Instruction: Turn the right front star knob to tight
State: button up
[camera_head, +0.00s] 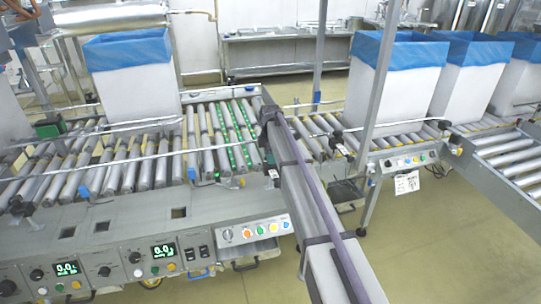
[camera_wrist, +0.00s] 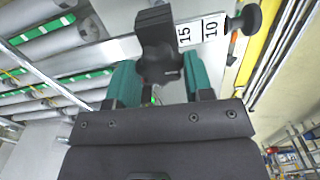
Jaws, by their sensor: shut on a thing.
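In the wrist view, a black star knob (camera_wrist: 160,66) sits below a dark block at the end of a metal bar. A white scale plate (camera_wrist: 203,30) marked 15 and 10 is beside it. My gripper (camera_wrist: 160,76) has its teal fingers on either side of the star knob and is shut on it. The knob's pointing direction and tightness cannot be read. In the head view, my arm reaches up from the lower right to the roller conveyor's edge, and its dark end (camera_head: 269,112) covers the knob there.
A second black knob (camera_wrist: 247,17) is right of the scale plate. Rollers (camera_head: 225,135) lie beside my gripper. A white box with a blue liner (camera_head: 135,85) stands on the left conveyor; similar boxes (camera_head: 395,85) stand at right. A control panel (camera_head: 160,255) runs along the front.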

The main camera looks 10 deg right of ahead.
jog(key=m, duration=0.8)
jog(key=shift+m, duration=0.4)
jog(key=m, duration=0.4)
jog(key=shift+m, duration=0.3)
jog(key=m, duration=1.3)
jog(key=shift+m, duration=0.3)
jog(key=m, duration=0.4)
jog(key=shift+m, duration=2)
